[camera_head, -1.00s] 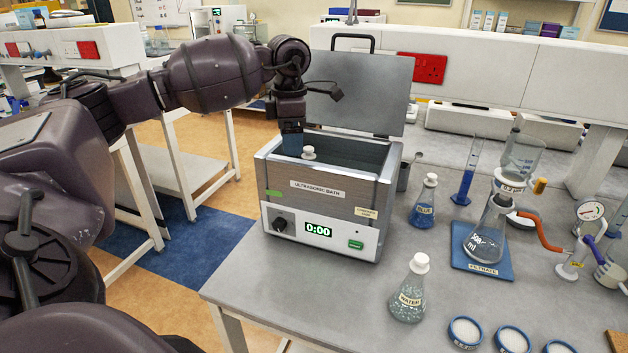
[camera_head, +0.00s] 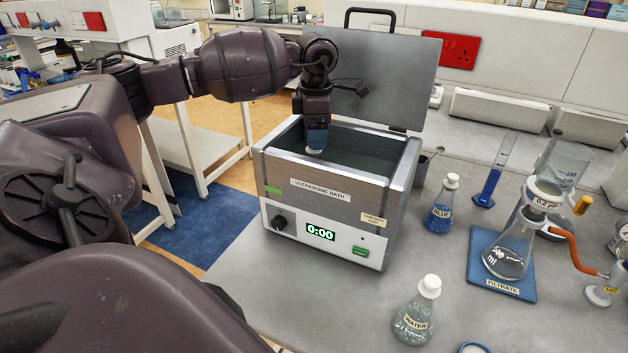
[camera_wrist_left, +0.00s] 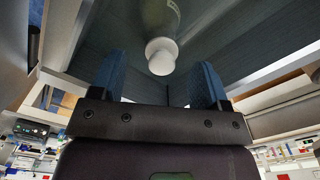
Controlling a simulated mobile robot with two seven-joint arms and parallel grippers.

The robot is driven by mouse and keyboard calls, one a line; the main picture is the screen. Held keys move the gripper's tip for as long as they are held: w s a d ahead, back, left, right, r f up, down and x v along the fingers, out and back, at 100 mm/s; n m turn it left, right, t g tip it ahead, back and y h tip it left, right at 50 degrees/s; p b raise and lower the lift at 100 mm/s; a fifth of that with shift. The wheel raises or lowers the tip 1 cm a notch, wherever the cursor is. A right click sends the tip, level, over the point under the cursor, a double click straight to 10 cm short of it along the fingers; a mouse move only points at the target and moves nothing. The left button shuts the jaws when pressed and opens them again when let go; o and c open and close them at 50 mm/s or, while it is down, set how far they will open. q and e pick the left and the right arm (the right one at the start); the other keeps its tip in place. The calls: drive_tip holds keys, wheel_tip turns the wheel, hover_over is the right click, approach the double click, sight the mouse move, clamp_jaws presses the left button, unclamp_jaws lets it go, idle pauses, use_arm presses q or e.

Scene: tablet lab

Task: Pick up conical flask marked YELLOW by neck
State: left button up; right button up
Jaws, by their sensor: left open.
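A flask stands in the open ultrasonic bath (camera_head: 330,180). In the head view only part of its white cap (camera_head: 316,152) shows under my left gripper (camera_head: 317,138). In the left wrist view the white cap (camera_wrist_left: 161,57) and a pale greenish body above it show; no label is legible, so I cannot tell whether it is marked YELLOW. My left gripper (camera_wrist_left: 158,82) is open, pointing down over the bath. Its two blue fingers appear on either side of the cap, with gaps on both sides. My right gripper is not in view.
The bath's raised lid (camera_head: 385,80) stands behind the gripper, and the bath walls surround the flask. To the right are a BLUE flask (camera_head: 440,207), a WATER flask (camera_head: 414,312), a blue-based cylinder (camera_head: 490,180) and a FILTRATE flask (camera_head: 508,252) on a blue mat.

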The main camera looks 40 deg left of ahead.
sight(315, 154)
use_arm(q)
drive_tip(key=shift+f, duration=0.8)
wheel_tip(315, 154, down, 3)
drive_tip(key=shift+s+d+f+p, duration=0.1)
drive_tip(key=shift+f+p, duration=0.05)
drive_tip(key=shift+p, duration=0.4)
drive_tip(key=shift+f, duration=0.45)
drive_tip(key=shift+c, duration=0.3)
drive_tip(key=c, duration=1.2)
clamp_jaws()
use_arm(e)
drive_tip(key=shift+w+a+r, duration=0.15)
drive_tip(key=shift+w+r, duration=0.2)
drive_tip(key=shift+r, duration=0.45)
